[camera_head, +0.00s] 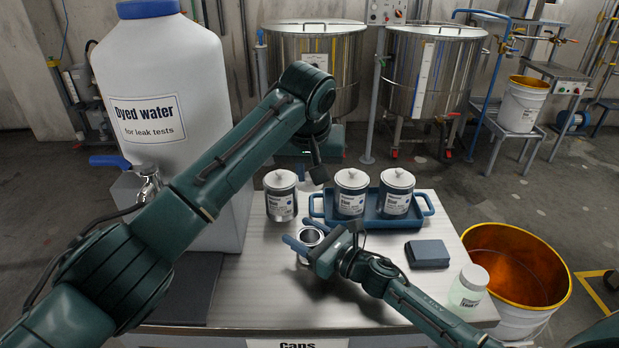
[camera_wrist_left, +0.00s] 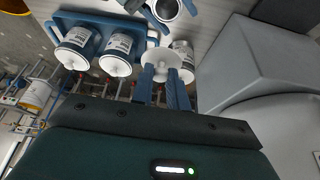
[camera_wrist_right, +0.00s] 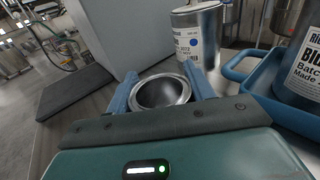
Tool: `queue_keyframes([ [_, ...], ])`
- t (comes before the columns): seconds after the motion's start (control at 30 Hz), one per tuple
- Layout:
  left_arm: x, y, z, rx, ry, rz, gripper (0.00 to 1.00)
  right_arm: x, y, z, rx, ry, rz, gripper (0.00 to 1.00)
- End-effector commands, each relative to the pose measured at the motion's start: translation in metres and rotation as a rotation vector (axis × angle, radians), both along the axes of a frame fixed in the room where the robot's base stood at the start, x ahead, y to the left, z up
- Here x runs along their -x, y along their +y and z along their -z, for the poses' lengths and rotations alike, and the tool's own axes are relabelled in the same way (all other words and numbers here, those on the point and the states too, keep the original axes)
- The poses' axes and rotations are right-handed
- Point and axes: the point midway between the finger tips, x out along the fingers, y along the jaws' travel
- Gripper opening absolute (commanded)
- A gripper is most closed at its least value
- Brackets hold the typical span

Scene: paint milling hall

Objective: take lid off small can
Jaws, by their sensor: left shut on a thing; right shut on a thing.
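The small can (camera_head: 311,236) is open-topped, a bare metal cylinder standing upright on the table. It also shows in the right wrist view (camera_wrist_right: 162,92), with its dark inside visible. My right gripper (camera_head: 305,246) is shut around its sides, one blue finger on each side. My left gripper (camera_head: 317,172) is raised above and behind the small can. In the left wrist view, its blue fingers are shut on a round white lid (camera_wrist_left: 158,64), clear of the can. In the head view I cannot clearly make out this lid.
A lidded can (camera_head: 281,196) stands left of a blue tray (camera_head: 372,222) holding two more lidded cans. A dark block (camera_head: 427,254) and a small jar (camera_head: 468,285) are at the right. A large dyed-water container (camera_head: 165,85) stands at the left. An orange-lined bucket (camera_head: 515,265) is beside the table.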

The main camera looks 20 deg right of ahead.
Motion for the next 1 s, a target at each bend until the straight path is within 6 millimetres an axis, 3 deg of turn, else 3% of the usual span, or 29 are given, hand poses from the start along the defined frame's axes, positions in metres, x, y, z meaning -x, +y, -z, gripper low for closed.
queue_keyframes([
  [0.43,0.0004,-0.0002,-0.0123,-0.001,0.001,0.001,0.00,0.0000,0.0001,0.0000,0.000,0.000,0.000,0.30],
  [0.47,0.0004,-0.0002,-0.0123,-0.001,0.001,0.001,0.00,0.0000,0.0001,0.0000,0.000,0.000,0.000,0.54],
  [0.5,0.0004,-0.0002,-0.0122,-0.001,0.001,0.001,0.00,0.0000,0.0001,0.0000,0.000,0.000,0.000,0.58],
  [0.77,0.0003,-0.0002,-0.0121,0.001,0.000,0.001,0.00,0.0000,0.0001,0.0000,0.000,0.000,0.000,0.78],
  [1.0,0.0002,-0.0001,-0.0119,0.001,0.000,0.000,0.00,0.0009,-0.0006,0.0003,0.000,0.000,0.000,0.78],
])
